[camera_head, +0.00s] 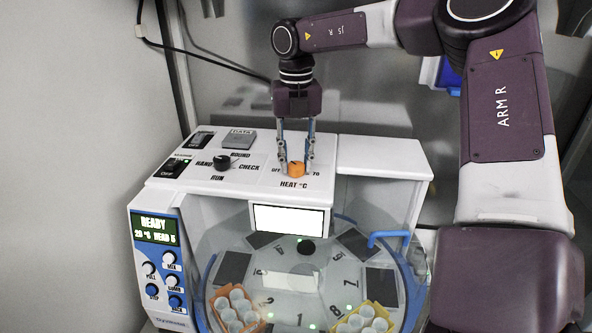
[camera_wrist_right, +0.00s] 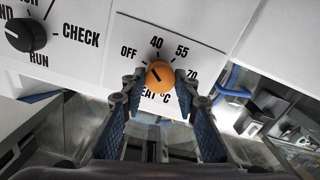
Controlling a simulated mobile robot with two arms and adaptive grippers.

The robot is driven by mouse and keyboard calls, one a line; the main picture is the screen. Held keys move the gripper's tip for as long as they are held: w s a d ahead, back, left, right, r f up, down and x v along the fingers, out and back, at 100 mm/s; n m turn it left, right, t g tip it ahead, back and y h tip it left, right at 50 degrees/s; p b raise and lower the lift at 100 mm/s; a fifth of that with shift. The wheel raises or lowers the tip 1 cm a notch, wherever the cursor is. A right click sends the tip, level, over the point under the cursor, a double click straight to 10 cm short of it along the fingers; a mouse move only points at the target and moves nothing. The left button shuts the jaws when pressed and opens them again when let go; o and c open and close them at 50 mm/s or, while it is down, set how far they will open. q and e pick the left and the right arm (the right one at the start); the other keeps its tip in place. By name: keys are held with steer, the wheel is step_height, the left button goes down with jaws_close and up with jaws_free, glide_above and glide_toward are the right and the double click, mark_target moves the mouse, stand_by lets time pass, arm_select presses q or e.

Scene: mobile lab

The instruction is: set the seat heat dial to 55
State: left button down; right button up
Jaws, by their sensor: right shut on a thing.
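The seat heat dial is an orange round knob (camera_head: 296,170) on the white top panel of the machine, above the label HEAT °C. In the right wrist view the orange knob (camera_wrist_right: 160,75) has the marks OFF, 40, 55 and 70 around its upper side. A short dark line on it points up and left, roughly between OFF and 40. My right gripper (camera_head: 296,164) comes down from above and is shut on the knob, one fingertip on each side. It also shows in the right wrist view (camera_wrist_right: 160,79). My left gripper is not in view.
A black selector knob (camera_head: 221,162) marked HAND, ROUND, CHECK and RUN sits left of the dial, near a grey DATA block (camera_head: 239,139). A display (camera_head: 156,229) reads READY and 20 °C. Below is a clear round cover (camera_head: 330,277) with a blue handle (camera_head: 389,236).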

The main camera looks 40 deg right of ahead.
mark_target(296, 164)
steer(key=m+b, duration=0.2)
steer(key=m, duration=0.1)
steer(key=shift+f+m, duration=0.1)
steer(key=shift+m, duration=0.3)
steer(key=m+b, duration=0.1)
steer(key=m, duration=0.2)
steer(key=shift+m+b, duration=0.3)
steer(key=m, duration=0.3)
steer(key=shift+m, duration=2.2)
steer(key=o, duration=1.1)
steer(key=shift+o, duration=0.2)
step_height(296, 164, up, 12)
